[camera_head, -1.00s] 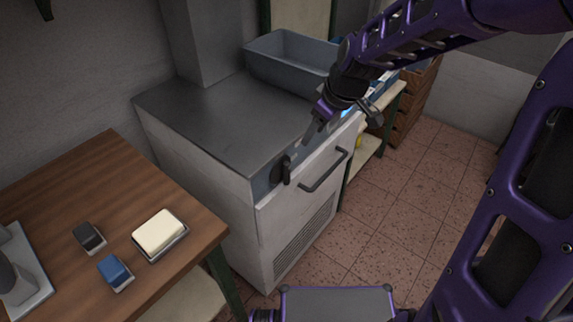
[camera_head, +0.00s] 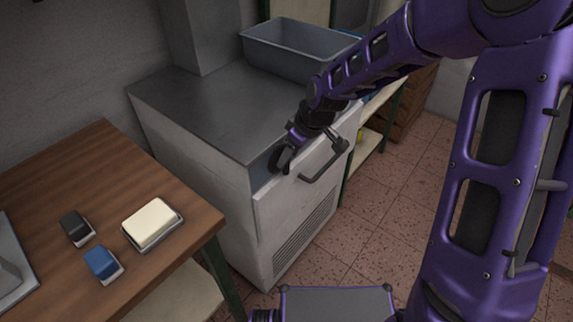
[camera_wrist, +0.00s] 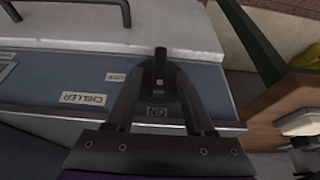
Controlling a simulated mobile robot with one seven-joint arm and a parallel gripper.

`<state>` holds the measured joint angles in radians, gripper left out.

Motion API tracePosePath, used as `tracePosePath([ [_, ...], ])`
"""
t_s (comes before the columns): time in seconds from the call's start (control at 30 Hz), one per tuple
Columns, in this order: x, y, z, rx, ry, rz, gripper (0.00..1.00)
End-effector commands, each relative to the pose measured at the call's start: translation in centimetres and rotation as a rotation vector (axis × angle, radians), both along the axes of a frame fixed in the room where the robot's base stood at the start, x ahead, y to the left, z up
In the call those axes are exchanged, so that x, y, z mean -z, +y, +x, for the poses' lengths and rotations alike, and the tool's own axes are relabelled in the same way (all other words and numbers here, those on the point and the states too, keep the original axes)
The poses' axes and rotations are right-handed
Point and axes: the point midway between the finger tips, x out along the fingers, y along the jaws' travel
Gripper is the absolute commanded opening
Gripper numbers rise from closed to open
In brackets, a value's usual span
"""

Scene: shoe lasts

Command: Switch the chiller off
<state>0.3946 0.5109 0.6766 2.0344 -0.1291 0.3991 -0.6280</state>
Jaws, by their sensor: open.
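The chiller (camera_head: 215,120) is a pale cabinet with a dark metal top, a front door with a dark bar handle (camera_head: 324,165) and a blue-grey control strip. In the wrist view its strip carries a "CHILLER" label (camera_wrist: 84,99) and an "ON" label (camera_wrist: 156,111). A dark rotary switch (camera_wrist: 161,72) sits at the strip's end, its lever lying between my fingers. My gripper (camera_wrist: 160,88) is open, with one finger on each side of the switch. Whether the fingers touch it I cannot tell. In the head view my gripper (camera_head: 284,158) hides most of the switch.
A grey bin (camera_head: 290,52) stands at the back of the chiller top. A wooden table (camera_head: 95,175) at left holds a cream block in a tray (camera_head: 152,222), a blue block (camera_head: 102,262) and a dark block (camera_head: 76,227). Tiled floor lies clear at right.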

Motion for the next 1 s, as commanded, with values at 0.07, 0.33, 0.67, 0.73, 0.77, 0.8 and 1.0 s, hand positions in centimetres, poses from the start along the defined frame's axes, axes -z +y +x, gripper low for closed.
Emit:
tracePosePath([
  [0.07, 1.4, 0.5, 0.2, -0.001, 0.003, 0.001, 0.54],
  [0.33, 2.8, 0.9, 0.7, 0.0, 0.0, 0.0, 0.54],
  [0.67, 2.8, 0.9, 0.7, 0.001, 0.0, 0.0, 0.38],
  [0.73, 2.8, 0.9, 0.7, 0.001, 0.0, 0.0, 0.25],
  [0.77, 2.8, 0.9, 0.7, 0.001, 0.0, 0.0, 0.2],
  [0.8, 2.8, 0.9, 0.7, 0.001, 0.0, 0.0, 0.12],
  [1.0, 2.8, 0.9, 0.7, 0.001, 0.0, 0.0, 0.0],
])
